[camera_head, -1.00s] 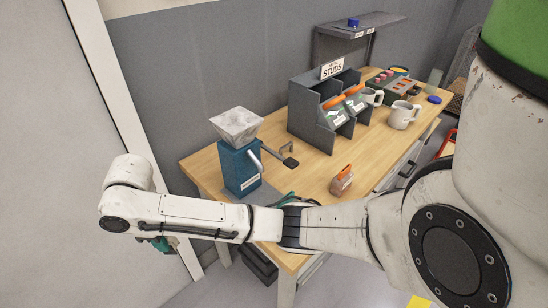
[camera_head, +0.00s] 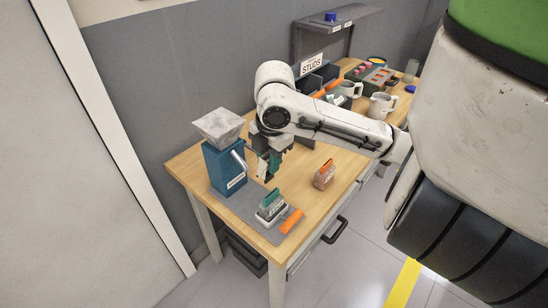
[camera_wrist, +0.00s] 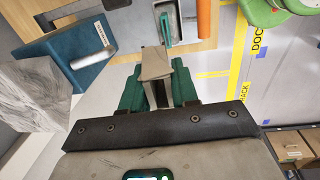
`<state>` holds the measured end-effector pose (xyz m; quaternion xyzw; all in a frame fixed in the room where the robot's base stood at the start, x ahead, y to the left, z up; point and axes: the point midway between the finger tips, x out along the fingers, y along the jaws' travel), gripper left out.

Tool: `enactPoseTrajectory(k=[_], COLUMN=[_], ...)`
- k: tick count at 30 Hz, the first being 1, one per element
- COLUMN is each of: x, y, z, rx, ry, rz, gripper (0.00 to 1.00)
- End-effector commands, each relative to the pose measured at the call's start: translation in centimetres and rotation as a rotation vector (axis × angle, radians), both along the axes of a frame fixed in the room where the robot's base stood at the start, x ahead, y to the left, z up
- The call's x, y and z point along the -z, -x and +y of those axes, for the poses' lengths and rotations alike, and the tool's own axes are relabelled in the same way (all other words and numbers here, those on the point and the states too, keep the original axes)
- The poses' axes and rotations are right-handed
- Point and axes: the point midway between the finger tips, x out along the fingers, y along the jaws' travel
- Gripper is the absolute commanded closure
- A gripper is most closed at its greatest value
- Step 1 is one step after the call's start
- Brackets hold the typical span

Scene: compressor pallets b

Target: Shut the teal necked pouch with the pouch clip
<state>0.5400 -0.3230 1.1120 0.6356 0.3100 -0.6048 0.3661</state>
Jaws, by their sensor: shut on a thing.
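The teal necked pouch (camera_head: 272,198) sits in a grey holder (camera_head: 271,215) on a mat at the bench's front left corner. Its teal neck also shows at the top of the wrist view (camera_wrist: 165,27). My gripper (camera_head: 268,170) is above the bench, behind the pouch and apart from it. In the wrist view, its green fingers (camera_wrist: 157,88) are shut on a grey-tan piece (camera_wrist: 155,63), which looks like the pouch clip. The piece's far side is hidden.
A blue dispenser with a grey hopper (camera_head: 226,168) stands left of my gripper. An orange bar (camera_head: 292,221) lies right of the holder. An orange-topped pouch (camera_head: 325,174) stands farther right. Mugs (camera_head: 381,106) and a stud bin stand at the back.

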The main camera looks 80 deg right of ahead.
Motion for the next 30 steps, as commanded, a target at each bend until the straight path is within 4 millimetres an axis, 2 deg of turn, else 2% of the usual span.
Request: enactPoseTrajectory(k=[5,22,30], x=[0.0,0.3,2.6], y=[1.3,1.3,1.3], z=[0.0,-0.2,-0.1], rx=[-0.018,-0.018,-0.018], ry=[0.001,0.01,0.008], rz=[-0.003,-0.008,-0.006], gripper=[0.88,0.88,0.88])
